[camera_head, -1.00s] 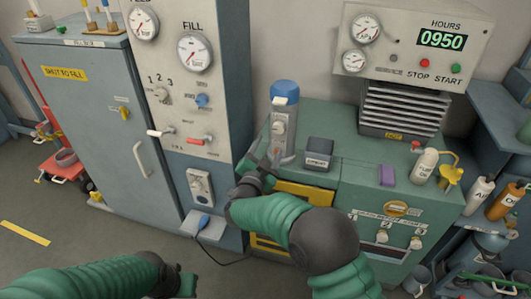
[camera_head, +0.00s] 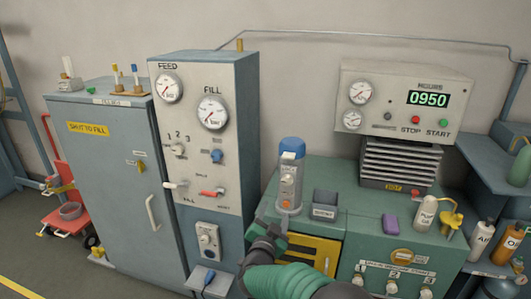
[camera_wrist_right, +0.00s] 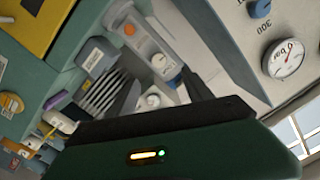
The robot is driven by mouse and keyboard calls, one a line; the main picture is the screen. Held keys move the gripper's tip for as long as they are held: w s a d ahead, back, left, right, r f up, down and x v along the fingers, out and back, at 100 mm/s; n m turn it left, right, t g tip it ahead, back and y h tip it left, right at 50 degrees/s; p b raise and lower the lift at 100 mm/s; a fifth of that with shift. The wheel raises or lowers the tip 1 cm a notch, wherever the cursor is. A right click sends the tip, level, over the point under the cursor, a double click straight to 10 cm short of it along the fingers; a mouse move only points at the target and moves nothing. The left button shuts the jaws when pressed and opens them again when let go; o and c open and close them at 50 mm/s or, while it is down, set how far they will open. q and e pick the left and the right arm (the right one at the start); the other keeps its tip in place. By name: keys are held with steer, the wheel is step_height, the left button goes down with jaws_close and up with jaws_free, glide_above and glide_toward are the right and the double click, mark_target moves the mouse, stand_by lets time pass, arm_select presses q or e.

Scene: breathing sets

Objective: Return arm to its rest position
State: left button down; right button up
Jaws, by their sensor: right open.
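My right gripper (camera_head: 268,232) is in the lower middle of the head view, in front of the left end of the green bench (camera_head: 340,222). It is open and nothing shows between its fingers. It also shows in the wrist view (camera_wrist_right: 158,98). A clear, blue-capped cylinder (camera_head: 290,178) with a grey and orange unit inside stands upright on the bench, just beyond the gripper. The unit also shows past the fingers in the wrist view (camera_wrist_right: 148,48). My right green-sleeved arm comes in from the bottom of the head view. My left gripper is out of view.
The fill panel (camera_head: 207,125) with gauges and levers stands close left of the gripper. A dark open box (camera_head: 325,204), purple block (camera_head: 390,223) and white bottle (camera_head: 425,213) are on the bench. The hours console (camera_head: 405,98) is at the back.

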steer(key=s+d+f+n+g+y+p, duration=0.1)
steer(key=s+d+n+g+p, duration=0.1)
steer(key=s, duration=1)
steer(key=s+d+f+n+g+y+p, duration=0.1)
steer(key=s+d+f+n+g+p, duration=0.1)
steer(key=s+d+g, duration=0.5)
steer(key=s+d+f+n+g+y+p, duration=0.2)
steer(key=s+d+n+g, duration=0.3)
steer(key=s, duration=1.4)
steer(key=shift+d+f+p, duration=0.2)
steer(key=shift+d+p, duration=0.5)
steer(key=shift+p, duration=0.15)
steer(key=shift+d, duration=0.25)
steer(key=shift+o, duration=0.3)
steer(key=shift+a, duration=0.2)
